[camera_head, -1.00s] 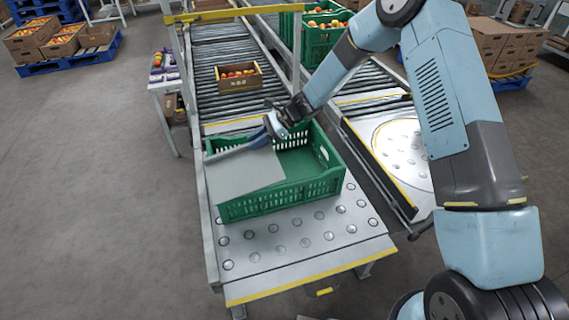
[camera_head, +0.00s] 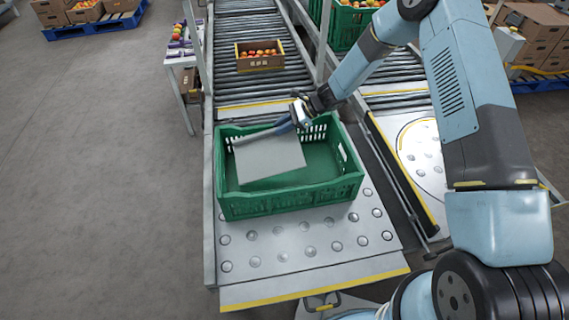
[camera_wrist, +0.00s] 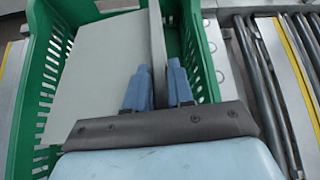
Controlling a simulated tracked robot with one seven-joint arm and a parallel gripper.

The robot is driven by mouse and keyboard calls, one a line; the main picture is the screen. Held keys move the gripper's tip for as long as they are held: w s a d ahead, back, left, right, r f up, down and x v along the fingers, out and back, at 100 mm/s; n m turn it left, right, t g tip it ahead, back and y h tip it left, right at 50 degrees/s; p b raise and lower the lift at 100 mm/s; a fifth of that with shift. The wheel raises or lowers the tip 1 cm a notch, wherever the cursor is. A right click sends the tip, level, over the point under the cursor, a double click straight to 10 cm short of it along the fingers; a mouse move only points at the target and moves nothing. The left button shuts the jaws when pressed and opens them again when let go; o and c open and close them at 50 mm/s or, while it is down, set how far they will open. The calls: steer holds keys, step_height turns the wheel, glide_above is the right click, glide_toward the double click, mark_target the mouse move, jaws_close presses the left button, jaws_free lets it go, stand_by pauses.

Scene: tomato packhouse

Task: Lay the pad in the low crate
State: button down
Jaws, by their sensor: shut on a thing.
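The pad (camera_head: 270,160) is a flat grey sheet with a folded or raised strip along its far edge. It hangs tilted over the left part of the green low crate (camera_head: 290,198), inside its walls in the head view. My gripper (camera_head: 297,116) is at the crate's far wall, shut on the pad's far edge. In the wrist view the blue fingers (camera_wrist: 158,86) pinch the pad (camera_wrist: 100,70), and the crate's wall (camera_wrist: 200,50) runs close beside them. I cannot tell whether the pad touches the crate floor. The crate's right part is bare.
The crate stands on a ball-transfer table (camera_head: 310,240) with a yellow front edge. A cardboard box of tomatoes (camera_head: 259,55) sits on the roller conveyor (camera_head: 240,85) behind it. Another green crate (camera_head: 350,25) with produce stands at the back. A small side table (camera_head: 183,60) is on the left.

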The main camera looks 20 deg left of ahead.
step_height(320, 180, down, 9)
steer(key=shift+f, duration=0.1)
stand_by(0.4)
steer(key=c, duration=1)
jaws_free()
steer(key=v, duration=1.2)
steer(key=shift+w, duration=0.1)
